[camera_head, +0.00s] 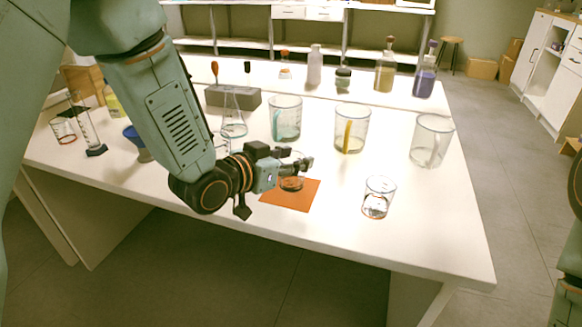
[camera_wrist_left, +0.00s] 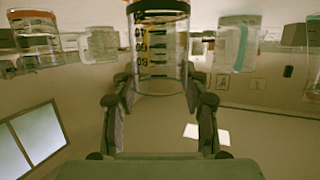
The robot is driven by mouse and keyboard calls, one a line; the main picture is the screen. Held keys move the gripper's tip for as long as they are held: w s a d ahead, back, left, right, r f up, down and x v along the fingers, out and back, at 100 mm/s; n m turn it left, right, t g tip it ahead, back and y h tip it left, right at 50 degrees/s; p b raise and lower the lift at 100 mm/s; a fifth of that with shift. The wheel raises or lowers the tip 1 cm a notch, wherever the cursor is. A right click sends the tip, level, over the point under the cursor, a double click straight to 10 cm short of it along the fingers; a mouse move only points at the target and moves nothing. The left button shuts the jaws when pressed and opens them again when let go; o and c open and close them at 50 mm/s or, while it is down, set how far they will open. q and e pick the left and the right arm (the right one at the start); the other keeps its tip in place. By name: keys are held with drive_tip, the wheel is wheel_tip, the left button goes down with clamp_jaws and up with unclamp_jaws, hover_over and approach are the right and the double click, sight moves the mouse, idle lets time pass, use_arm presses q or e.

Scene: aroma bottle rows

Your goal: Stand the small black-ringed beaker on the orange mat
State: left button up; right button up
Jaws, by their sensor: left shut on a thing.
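The orange mat (camera_head: 272,196) lies near the front edge of the white table. My left gripper (camera_head: 300,163) is over the mat, shut on the small black-ringed beaker (camera_head: 291,184). The beaker's lower part shows over the mat, and the gripper hides its upper part. I cannot tell whether its base touches the mat. In the left wrist view the clear beaker (camera_wrist_left: 160,45), with a dark ring and printed marks, sits between the fingers of my left gripper (camera_wrist_left: 160,90). My right gripper is not in view.
Another small beaker (camera_head: 378,198) stands right of the mat. Large beakers (camera_head: 285,118), (camera_head: 351,128) and (camera_head: 431,140) stand behind. A flask (camera_head: 233,122) is near a grey block (camera_head: 218,97). Bottles line the back. The table's front right is clear.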

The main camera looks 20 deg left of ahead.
use_arm(q)
drive_tip(key=shift+w+f, duration=0.1)
drive_tip(key=shift+f, duration=0.6)
drive_tip(key=shift+w+a, duration=0.1)
drive_tip(key=shift+f, duration=0.1)
drive_tip(key=o, duration=0.9)
drive_tip(key=shift+f, duration=0.1)
drive_tip(key=shift+o, duration=1.2)
